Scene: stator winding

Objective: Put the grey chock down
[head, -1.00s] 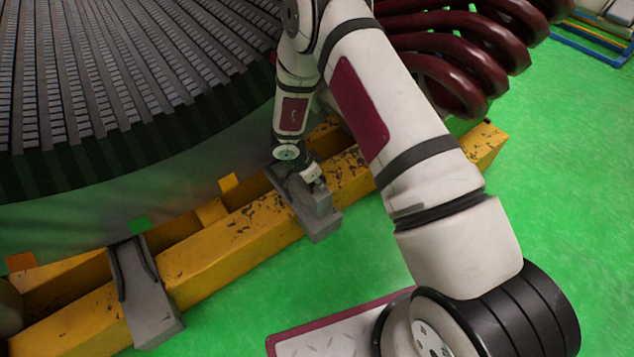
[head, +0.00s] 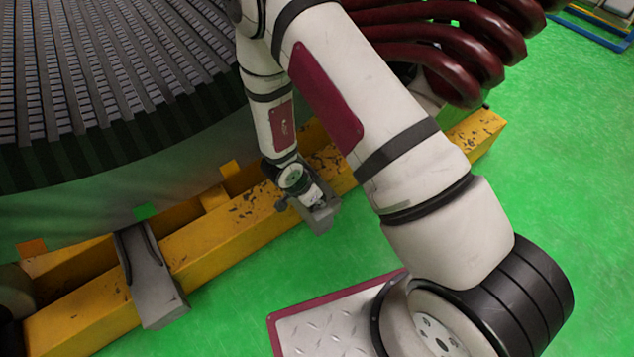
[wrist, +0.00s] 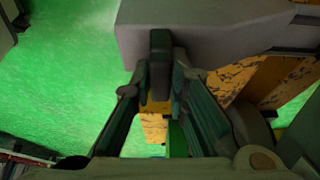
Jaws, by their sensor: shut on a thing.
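The grey chock (head: 321,217) is at the front edge of the yellow beam in the head view, mostly covered by my gripper (head: 303,192). In the wrist view the chock (wrist: 225,28) spans the top right. A dark upright tab (wrist: 160,48) on its near side sits between the fingertips of my gripper (wrist: 162,75), which is shut on it. I cannot tell whether the chock rests on the beam or hangs just above it. A second grey chock (head: 152,285) lies across the beam at the left.
The yellow beam (head: 215,250) with chipped paint runs along the foot of the large stator (head: 110,190). Dark red coils (head: 440,45) curve at the upper right, behind my arm. Open green floor (head: 540,180) lies to the right and in front.

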